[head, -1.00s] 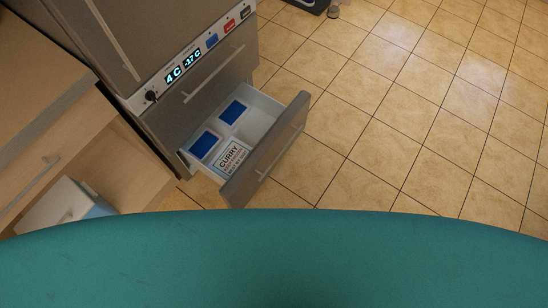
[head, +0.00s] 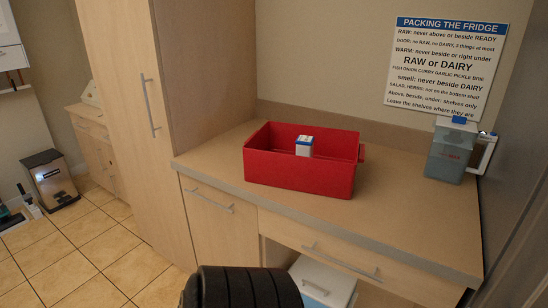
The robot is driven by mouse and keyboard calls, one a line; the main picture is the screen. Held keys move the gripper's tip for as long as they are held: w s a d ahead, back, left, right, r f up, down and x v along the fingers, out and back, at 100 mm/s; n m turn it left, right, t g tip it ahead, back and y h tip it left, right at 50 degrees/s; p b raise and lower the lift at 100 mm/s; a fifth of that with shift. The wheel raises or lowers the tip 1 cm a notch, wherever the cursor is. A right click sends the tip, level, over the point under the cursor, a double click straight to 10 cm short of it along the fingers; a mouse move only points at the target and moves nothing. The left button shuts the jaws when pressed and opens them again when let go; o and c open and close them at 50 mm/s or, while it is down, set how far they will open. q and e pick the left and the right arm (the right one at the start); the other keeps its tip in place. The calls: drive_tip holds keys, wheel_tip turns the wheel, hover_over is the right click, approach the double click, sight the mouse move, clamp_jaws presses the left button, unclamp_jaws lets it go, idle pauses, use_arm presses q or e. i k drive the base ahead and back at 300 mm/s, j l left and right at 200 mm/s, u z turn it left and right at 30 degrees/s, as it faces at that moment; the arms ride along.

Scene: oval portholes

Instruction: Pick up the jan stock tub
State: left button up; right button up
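No tub with a readable "jan stock" label shows in the head view. A small white block-shaped item with a blue band at its top (head: 304,146) stands inside a red crate (head: 300,175) on the counter. Its lower part is hidden by the crate's front wall, and its label is too small to read. Neither gripper is in view. A black ribbed part at the bottom edge seems to be mine.
The wooden counter (head: 400,215) has free room right of the crate. A grey-blue jug-like container (head: 452,150) stands at its right end. A white box (head: 325,282) sits below the counter. A sign (head: 446,65) hangs on the wall. A bin (head: 50,180) stands far left.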

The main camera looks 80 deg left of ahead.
sight(304, 146)
drive_tip(key=u, duration=2.25)
drive_tip(key=i+j+z, duration=0.25)
drive_tip(key=j, duration=0.3)
drive_tip(key=i+j+z, duration=0.15)
drive_tip(key=i+j, duration=0.05)
drive_tip(key=j, duration=0.1)
